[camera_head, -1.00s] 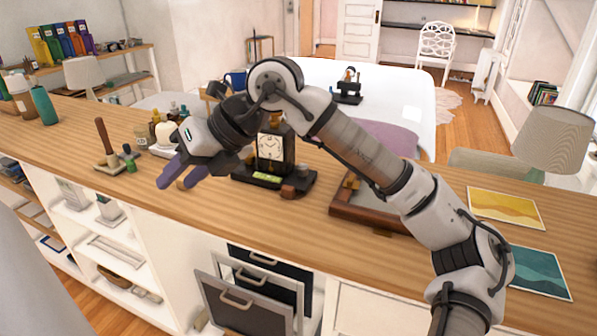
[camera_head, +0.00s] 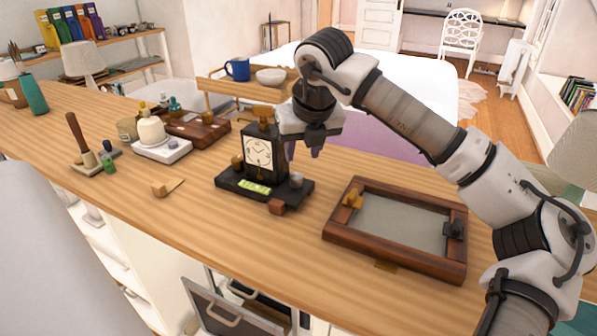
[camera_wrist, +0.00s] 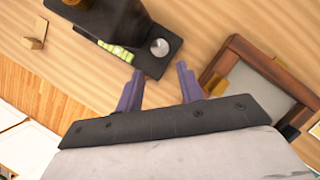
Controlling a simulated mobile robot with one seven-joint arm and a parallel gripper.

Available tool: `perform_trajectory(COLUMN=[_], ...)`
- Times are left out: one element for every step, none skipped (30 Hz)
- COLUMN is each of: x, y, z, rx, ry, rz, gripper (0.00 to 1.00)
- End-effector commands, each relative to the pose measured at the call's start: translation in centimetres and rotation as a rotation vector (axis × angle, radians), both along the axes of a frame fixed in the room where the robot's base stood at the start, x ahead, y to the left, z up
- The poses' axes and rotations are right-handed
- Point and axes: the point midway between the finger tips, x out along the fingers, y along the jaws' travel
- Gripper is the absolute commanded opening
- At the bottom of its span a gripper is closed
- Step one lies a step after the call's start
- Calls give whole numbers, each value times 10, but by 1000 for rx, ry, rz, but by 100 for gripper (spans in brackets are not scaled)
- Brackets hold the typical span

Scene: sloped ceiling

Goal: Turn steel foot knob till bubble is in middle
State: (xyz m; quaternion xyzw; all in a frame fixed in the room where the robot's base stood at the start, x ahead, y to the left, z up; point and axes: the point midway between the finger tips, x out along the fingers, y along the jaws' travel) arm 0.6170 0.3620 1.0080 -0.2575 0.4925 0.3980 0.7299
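A black mantel clock (camera_head: 258,150) stands on a dark base on the wooden counter. A bright green level vial (camera_head: 255,187) is set in the base's front, and it also shows in the wrist view (camera_wrist: 118,52); I cannot make out where its bubble sits. The round steel knob (camera_head: 296,180) is at the base's right end. In the wrist view the steel knob (camera_wrist: 159,47) lies beyond and between my fingertips, untouched. My gripper (camera_head: 304,153) points down above and behind the knob. Its two purple fingers (camera_wrist: 160,75) are apart with nothing between them.
A brass knob (camera_head: 237,161) is at the clock's left, and a copper-brown block (camera_head: 277,206) is at the base's front. A wooden frame (camera_head: 345,228) lies to the right. A small wooden wedge (camera_head: 167,188) and a white bell-shaped item (camera_head: 151,131) are to the left.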

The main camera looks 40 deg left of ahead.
Motion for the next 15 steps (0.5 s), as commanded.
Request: perform_trajectory(x=[1, 3, 4, 6, 6, 8, 9, 10, 12, 12, 14, 15, 15, 16, 16], y=[4, 6, 9, 11, 13, 16, 18, 20, 22, 23, 24, 26, 27, 28, 29], z=[-11, -17, -25, -31, -37, -44, -49, -54, -60, -64, -68, -72, -75, -78, -80], rx=[-1, -1, -1, -1, 0, -1, -1, -1, 0, 0, 0, 0, 0, 1, 0], ry=[5, 4, 4, 4, 4, 4, 4, 4, 4, 4, 4, 3, 3, 3, 2], rz=[3, 3, 3, 3, 3, 3, 2, 3, 3, 2, 2, 2, 2, 2, 2], gripper=[38, 38, 38, 38, 38, 38, 38, 38, 38, 38, 38, 38, 38, 38, 38])
